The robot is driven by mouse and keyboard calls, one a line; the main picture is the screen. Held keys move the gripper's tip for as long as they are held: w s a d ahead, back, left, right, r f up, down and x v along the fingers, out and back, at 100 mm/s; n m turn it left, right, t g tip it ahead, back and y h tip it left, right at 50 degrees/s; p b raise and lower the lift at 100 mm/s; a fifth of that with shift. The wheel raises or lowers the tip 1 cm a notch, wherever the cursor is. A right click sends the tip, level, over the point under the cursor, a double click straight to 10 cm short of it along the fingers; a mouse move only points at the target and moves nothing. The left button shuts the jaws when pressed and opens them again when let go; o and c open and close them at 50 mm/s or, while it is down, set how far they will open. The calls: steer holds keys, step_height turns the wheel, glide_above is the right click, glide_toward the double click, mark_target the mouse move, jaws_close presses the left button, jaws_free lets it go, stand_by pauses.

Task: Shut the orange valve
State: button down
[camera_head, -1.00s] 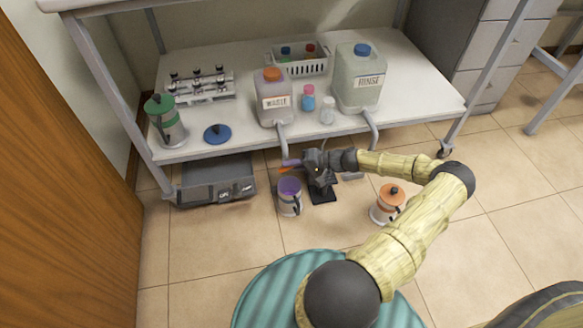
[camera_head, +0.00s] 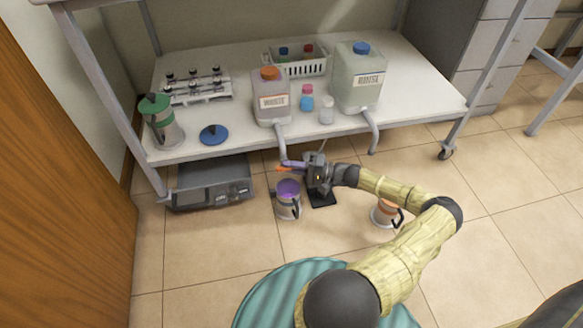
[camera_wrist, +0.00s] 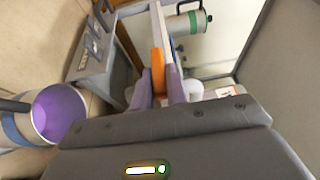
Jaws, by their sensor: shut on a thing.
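The orange valve (camera_wrist: 158,70) shows in the wrist view as an orange bar between two purple fingers. It also shows in the head view (camera_head: 282,169), at the lower end of the pipe (camera_head: 281,140) from the waste jug (camera_head: 271,97), which has an orange cap. My gripper (camera_wrist: 161,82) is shut on the valve, one finger on each side. In the head view, my gripper (camera_head: 290,164) reaches in from the right, just below the shelf edge. The fingers cover part of the valve.
A mug with a purple inside (camera_head: 288,200) stands on the floor below my gripper. A grey device (camera_head: 210,184) sits under the shelf. The rinse jug (camera_head: 360,85) stands right of the waste jug.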

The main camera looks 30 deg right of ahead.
steer(key=shift+w+d, duration=0.1)
steer(key=c, duration=1.4)
jaws_free()
steer(key=p+v, duration=0.4)
steer(key=v, duration=1.3)
steer(key=shift+p, duration=0.3)
